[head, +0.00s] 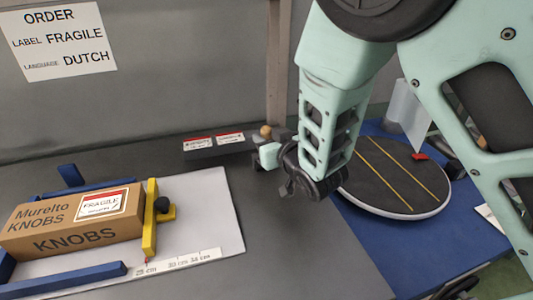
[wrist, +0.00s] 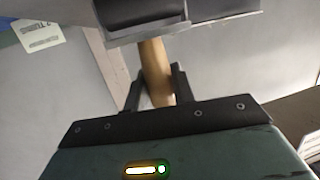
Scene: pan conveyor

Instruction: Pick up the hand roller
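The hand roller shows in the wrist view as a tan wooden handle (wrist: 155,72) running up towards a dark grey part at the top edge. My gripper (wrist: 158,82) has its two black fingers on either side of this handle, close against it, and looks shut on it. In the head view my gripper (head: 264,155) is beyond the middle of the grey table, at its back. A small tan round bit (head: 265,131) and dark parts show beside it there. My gripper and wrist hide most of the roller in that view.
A dark holder (head: 213,147) with red-and-white labels stands left of my gripper. A cardboard box (head: 72,220) lies on a white board (head: 215,230) with blue guides, a yellow stop (head: 150,222) and a scale. A round dark turntable (head: 385,190) stands on blue at right.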

